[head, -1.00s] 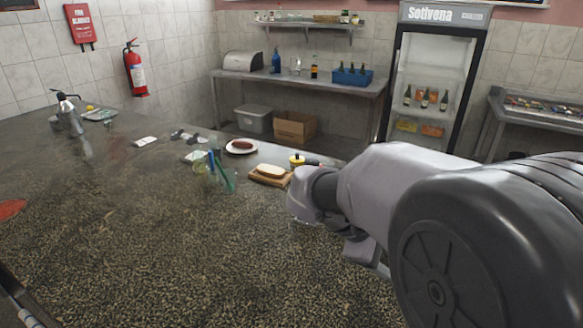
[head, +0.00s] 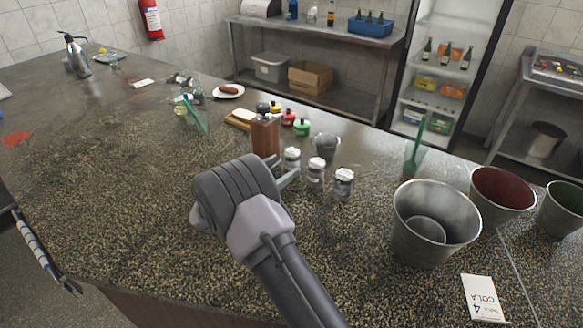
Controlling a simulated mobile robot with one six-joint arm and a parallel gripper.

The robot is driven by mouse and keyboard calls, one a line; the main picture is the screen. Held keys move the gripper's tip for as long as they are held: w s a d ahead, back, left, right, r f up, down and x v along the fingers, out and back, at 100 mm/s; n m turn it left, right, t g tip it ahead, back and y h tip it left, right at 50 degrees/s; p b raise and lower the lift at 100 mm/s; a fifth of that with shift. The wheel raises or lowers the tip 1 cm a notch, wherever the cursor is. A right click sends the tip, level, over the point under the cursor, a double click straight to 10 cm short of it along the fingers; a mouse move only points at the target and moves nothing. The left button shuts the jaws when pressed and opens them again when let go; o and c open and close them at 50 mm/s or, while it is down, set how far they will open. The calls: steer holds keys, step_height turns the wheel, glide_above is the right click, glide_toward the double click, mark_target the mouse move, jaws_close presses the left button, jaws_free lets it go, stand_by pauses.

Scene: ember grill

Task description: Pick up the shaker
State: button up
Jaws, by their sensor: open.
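Three small clear glass shakers with metal caps stand upright in a row on the counter in the head view: a left one (head: 292,161), a middle one (head: 316,175) and a right one (head: 344,185). I cannot tell which shaker is meant. My gripper (head: 283,168) is open, close to the left shaker and the mill on their near side. My wrist partly hides its jaws, and I cannot tell whether they touch anything. No held object shows.
Red, yellow and green-topped bottles (head: 302,127) and a small metal pail (head: 327,145) stand behind the shakers. A large metal bucket (head: 424,240) and a green-strawed glass (head: 412,158) are to the right.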

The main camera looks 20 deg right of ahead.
mark_target(286, 164)
steer(key=b+x, duration=0.1)
steer(key=x, duration=0.4)
steer(key=shift+d+b, duration=0.15)
steer(key=shift+b, duration=0.2)
steer(key=shift+r, duration=0.1)
steer(key=shift+c, duration=0.4)
steer(key=c, duration=1.1)
